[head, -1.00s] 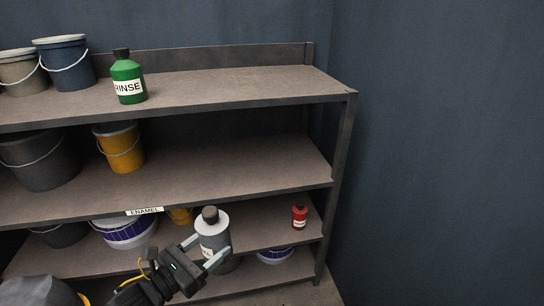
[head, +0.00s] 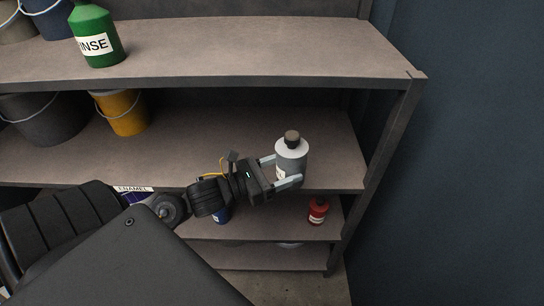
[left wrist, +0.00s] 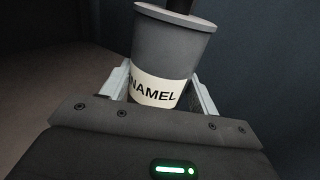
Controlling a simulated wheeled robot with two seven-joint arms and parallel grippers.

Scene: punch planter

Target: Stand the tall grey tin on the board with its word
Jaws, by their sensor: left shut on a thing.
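The tall grey tin (head: 293,160) has a dark cap and a white label. In the left wrist view the tin (left wrist: 172,48) looks upright, and its label reads "NAMEL", the first letter cut off. My left gripper (head: 283,171) is shut on its body from the left and front. The board with the ENAMEL tag (head: 133,189) on its front edge is the middle shelf (head: 220,155). The tin is at that board's right end, near its front edge. I cannot tell whether its base touches the board. My right gripper is not in view.
A yellow bucket (head: 121,113) and a dark bucket (head: 42,118) stand on the same board's left. A green RINSE bottle (head: 95,38) stands on the board above. A red bottle (head: 318,211) stands below. A shelf post (head: 385,150) is right of the tin.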

